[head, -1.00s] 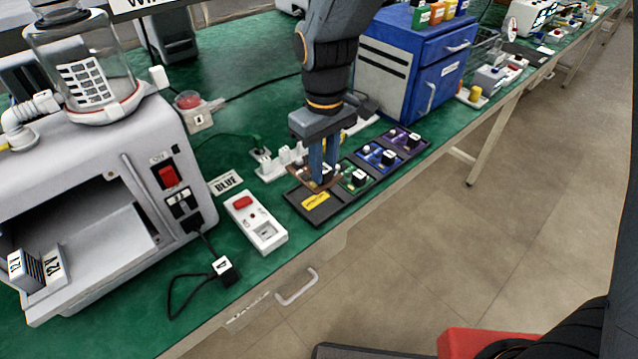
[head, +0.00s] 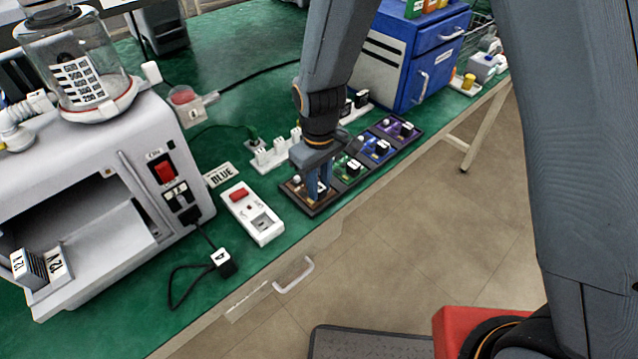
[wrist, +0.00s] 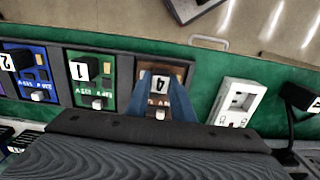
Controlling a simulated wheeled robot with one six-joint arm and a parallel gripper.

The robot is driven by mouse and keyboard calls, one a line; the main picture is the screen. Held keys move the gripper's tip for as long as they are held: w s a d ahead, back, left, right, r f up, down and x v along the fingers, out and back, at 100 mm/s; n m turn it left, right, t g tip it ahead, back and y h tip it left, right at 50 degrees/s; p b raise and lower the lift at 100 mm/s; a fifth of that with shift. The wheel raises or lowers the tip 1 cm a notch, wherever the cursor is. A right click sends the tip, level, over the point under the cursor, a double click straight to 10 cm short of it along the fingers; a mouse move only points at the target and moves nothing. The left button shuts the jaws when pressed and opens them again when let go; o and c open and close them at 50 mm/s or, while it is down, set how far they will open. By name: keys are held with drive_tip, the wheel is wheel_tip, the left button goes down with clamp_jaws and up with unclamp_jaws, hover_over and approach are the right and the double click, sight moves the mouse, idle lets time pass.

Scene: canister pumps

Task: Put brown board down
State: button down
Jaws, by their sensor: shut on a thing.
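The brown board (head: 297,182) lies in the leftmost slot of the dark tray (head: 318,213) on the green bench. It looks flat and within the slot's rim, though its seating is partly hidden. My gripper (head: 318,193) is over it with fingers pointing down, shut on the board's block marked 4. In the wrist view the brown board (wrist: 178,73) shows around my gripper's blue fingers (wrist: 163,95), which flank the white-faced 4 block. Beside it in the tray are the green board (head: 350,169), the blue board (head: 377,150) and the purple board (head: 398,129).
A white power strip with a red switch (head: 253,213) lies left of the tray. A white socket row (head: 274,152) is behind it. A grey machine (head: 110,190) stands at left and a blue cabinet (head: 415,55) at the back right. The bench's front edge is close.

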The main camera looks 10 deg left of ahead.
drive_tip(key=shift+f, duration=0.1)
drive_tip(key=c, duration=1.5)
unclamp_jaws()
drive_tip(key=shift+c, duration=0.2)
wheel_tip(320, 180, up, 12)
drive_tip(key=b, duration=0.2)
drive_tip(key=s+d+m, duration=0.3)
drive_tip(key=d+m, duration=0.2)
drive_tip(key=d, duration=0.8)
drive_tip(key=s+d+m, duration=0.4)
drive_tip(key=d+m, duration=0.1)
drive_tip(key=d, duration=0.8)
drive_tip(key=shift+s+f+t, duration=0.15)
drive_tip(key=shift+f+t, duration=0.25)
drive_tip(key=shift+f, duration=0.05)
